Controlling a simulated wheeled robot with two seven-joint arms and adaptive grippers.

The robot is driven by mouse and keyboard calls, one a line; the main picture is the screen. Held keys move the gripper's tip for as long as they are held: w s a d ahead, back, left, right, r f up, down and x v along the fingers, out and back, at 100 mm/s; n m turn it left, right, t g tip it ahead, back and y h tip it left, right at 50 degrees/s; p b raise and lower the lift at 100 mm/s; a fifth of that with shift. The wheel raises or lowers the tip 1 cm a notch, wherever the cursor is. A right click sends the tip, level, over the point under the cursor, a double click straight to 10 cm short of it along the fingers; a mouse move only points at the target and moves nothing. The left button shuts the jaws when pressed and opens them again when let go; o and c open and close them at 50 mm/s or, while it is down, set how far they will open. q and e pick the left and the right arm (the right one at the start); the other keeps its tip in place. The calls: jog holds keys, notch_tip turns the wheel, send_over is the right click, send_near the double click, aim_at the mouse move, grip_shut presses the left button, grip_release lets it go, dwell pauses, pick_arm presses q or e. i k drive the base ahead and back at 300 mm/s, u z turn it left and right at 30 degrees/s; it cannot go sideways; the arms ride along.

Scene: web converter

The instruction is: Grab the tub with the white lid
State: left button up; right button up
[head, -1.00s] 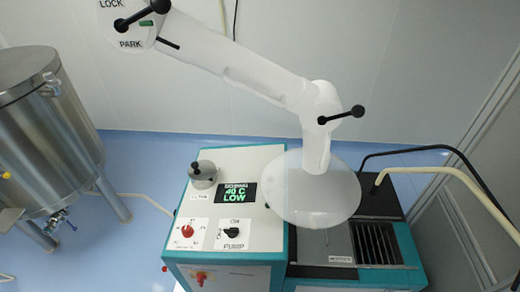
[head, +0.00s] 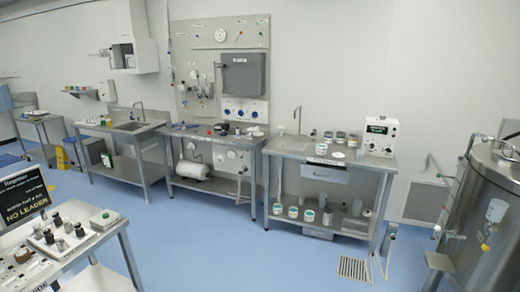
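Several small tubs stand on the right steel bench across the room. On its top are a tub (head: 340,137) and others beside it, with lid colours too small to tell surely. On its lower shelf stand several white tubs with teal bands, including a left one (head: 278,208), a middle one (head: 293,211) and a right one (head: 309,215). Their tops look pale, but I cannot tell which one is the tub with the white lid. Neither of my grippers is in view.
Blue floor (head: 210,235) is open before the benches. A steel tank (head: 485,215) stands at right, near a floor drain (head: 354,268). A table with dark-capped bottles (head: 60,222) is at lower left. A sink bench (head: 125,128) stands farther left.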

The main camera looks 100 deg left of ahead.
aim_at(322, 149)
jog(key=u, duration=2.65)
